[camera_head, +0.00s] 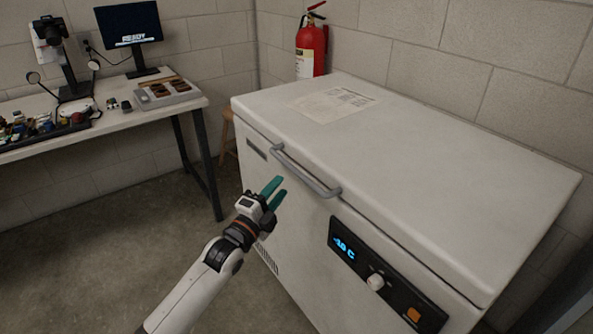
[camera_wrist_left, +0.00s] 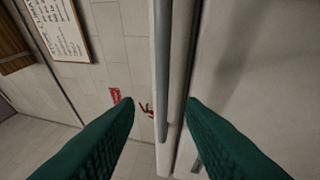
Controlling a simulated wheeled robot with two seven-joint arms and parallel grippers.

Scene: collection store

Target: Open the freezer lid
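The white chest freezer (camera_head: 420,160) stands against the wall with its lid (camera_head: 440,135) down. A grey bar handle (camera_head: 305,172) runs along the lid's front edge. My left gripper (camera_head: 276,192) is in front of the freezer, just below and left of the handle's middle, its green fingers apart with nothing between them. In the left wrist view, the handle (camera_wrist_left: 163,70) shows beyond and between the open fingertips (camera_wrist_left: 160,103); I see no contact. My right gripper is in neither view.
A control panel (camera_head: 385,277) with a display and knob is on the freezer's front. A paper sheet (camera_head: 335,103) lies on the lid. A table (camera_head: 190,103) with a monitor (camera_head: 130,24) is at left, and a fire extinguisher (camera_head: 311,50) is behind.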

